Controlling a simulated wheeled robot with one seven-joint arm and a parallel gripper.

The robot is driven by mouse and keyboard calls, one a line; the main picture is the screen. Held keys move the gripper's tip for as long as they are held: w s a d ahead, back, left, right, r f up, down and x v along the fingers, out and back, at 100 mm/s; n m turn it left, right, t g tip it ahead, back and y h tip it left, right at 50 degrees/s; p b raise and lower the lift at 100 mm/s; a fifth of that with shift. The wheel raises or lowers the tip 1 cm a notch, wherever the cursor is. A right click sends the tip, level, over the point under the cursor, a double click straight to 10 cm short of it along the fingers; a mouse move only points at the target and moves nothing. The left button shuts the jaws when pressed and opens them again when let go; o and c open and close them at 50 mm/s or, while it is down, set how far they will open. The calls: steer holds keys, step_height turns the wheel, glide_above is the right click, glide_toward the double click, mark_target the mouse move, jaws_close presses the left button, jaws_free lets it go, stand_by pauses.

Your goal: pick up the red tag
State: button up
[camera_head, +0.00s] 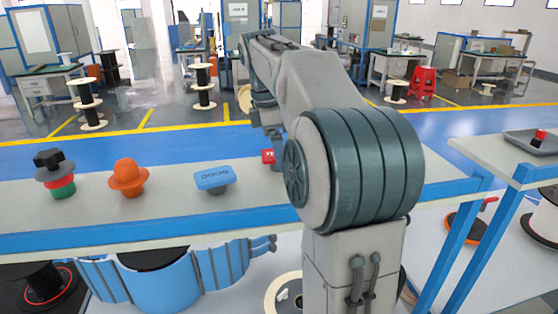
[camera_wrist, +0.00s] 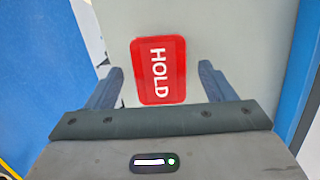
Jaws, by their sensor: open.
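The red tag (camera_wrist: 157,70) shows in the wrist view as a red rounded rectangle with the white word HOLD. It lies on the pale bench top. My gripper (camera_wrist: 160,82) is open over the bench, with one dark finger on each side of the tag and clear gaps between. I cannot tell how high the fingers are above it. In the head view only a small red part of the tag (camera_head: 268,156) shows beside my arm, which hides the rest of it and most of the gripper.
A side table (camera_head: 497,153) with a grey tray (camera_head: 519,143) is at the right.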

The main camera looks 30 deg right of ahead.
steer(key=shift+s+d+f, duration=0.1)
steer(key=shift+d+f, duration=0.05)
steer(key=shift+f, duration=0.75)
steer(key=shift+c, duration=0.3)
steer(key=c, duration=1)
steer(key=shift+r, duration=0.1)
